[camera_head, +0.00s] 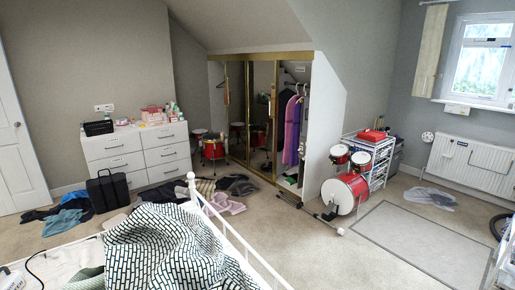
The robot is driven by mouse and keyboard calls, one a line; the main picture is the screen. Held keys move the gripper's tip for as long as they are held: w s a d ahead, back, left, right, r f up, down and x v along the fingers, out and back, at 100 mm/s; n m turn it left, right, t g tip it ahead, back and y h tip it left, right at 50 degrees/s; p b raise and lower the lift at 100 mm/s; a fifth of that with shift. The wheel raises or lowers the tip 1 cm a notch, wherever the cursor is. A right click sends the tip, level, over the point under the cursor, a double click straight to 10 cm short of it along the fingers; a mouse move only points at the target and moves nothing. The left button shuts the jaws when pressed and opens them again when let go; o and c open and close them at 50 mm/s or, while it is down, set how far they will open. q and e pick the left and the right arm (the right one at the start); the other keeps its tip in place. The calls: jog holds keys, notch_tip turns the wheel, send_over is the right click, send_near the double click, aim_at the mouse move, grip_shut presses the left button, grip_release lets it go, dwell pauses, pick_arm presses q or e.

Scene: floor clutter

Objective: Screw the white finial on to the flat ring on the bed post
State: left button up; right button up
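The bed's white metal frame (240,240) runs from the middle of the view toward the bottom edge. A white bed post (193,190) stands at its far corner, with a small rounded white knob (191,176) at its top. The knob looks like a finial, but it is too small to tell how it is seated. I cannot make out a flat ring or a separate loose finial. Neither of my grippers is in view.
A patterned blanket (165,250) covers much of the bed. Clothes (232,203) and a black bag (108,190) lie on the floor beyond. A red drum kit (345,192) stands right of the bed. A grey rug (420,245) lies clear at the right.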

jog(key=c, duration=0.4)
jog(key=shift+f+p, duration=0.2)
jog(key=shift+p, duration=0.15)
dwell(0.3)
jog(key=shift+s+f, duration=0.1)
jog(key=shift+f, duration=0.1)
dwell(0.5)
